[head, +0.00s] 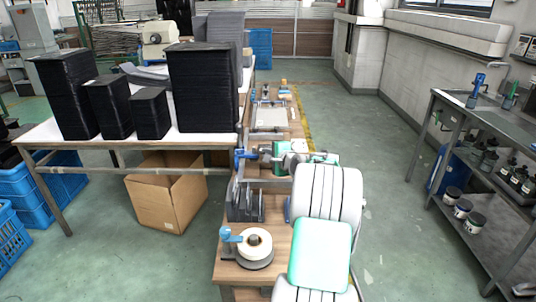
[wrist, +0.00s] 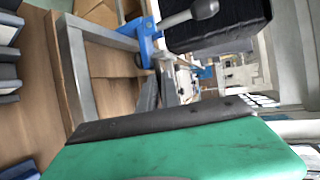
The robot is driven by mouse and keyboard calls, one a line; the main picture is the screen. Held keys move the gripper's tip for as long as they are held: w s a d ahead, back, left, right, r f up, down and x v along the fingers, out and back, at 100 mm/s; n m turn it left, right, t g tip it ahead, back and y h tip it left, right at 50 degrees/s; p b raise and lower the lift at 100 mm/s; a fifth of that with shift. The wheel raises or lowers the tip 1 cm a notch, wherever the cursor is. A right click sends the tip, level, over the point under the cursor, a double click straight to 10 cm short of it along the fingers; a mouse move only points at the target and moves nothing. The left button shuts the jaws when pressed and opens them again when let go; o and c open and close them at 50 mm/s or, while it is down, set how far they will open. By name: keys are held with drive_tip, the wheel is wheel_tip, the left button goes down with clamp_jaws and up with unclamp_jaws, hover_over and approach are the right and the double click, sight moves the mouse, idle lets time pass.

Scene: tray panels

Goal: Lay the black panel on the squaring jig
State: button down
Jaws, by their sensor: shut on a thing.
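My gripper (head: 283,162) is over the wooden bench in the head view, partly hidden by my white arm. It is shut on the black panel. A grey metal frame with a blue clamp (wrist: 143,42) is just beyond the strip. A pale plate in a low frame (head: 270,117) lies farther up the bench and may be the squaring jig; I cannot confirm it.
A slotted rack (head: 245,206) and a tape roll (head: 253,243) stand on the near bench. Tall black stacks (head: 203,85) stand on the left table, with a cardboard box (head: 168,190) below it. A metal workbench (head: 480,115) is on the right. Open floor lies between the benches.

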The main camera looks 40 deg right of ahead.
drive_tip(key=shift+s+f+b, duration=0.1)
drive_tip(key=shift+f+b, duration=0.65)
drive_tip(key=shift+f, duration=0.75)
drive_tip(key=shift+s+a+f+b, duration=0.15)
drive_tip(key=shift+f+b, duration=0.25)
drive_tip(key=shift+f, duration=0.55)
idle(0.5)
drive_tip(key=c, duration=1.7)
unclamp_jaws()
drive_tip(key=shift+o, duration=0.8)
drive_tip(key=shift+w+d, duration=0.2)
drive_tip(key=shift+o, duration=1.4)
drive_tip(key=shift+r, duration=0.4)
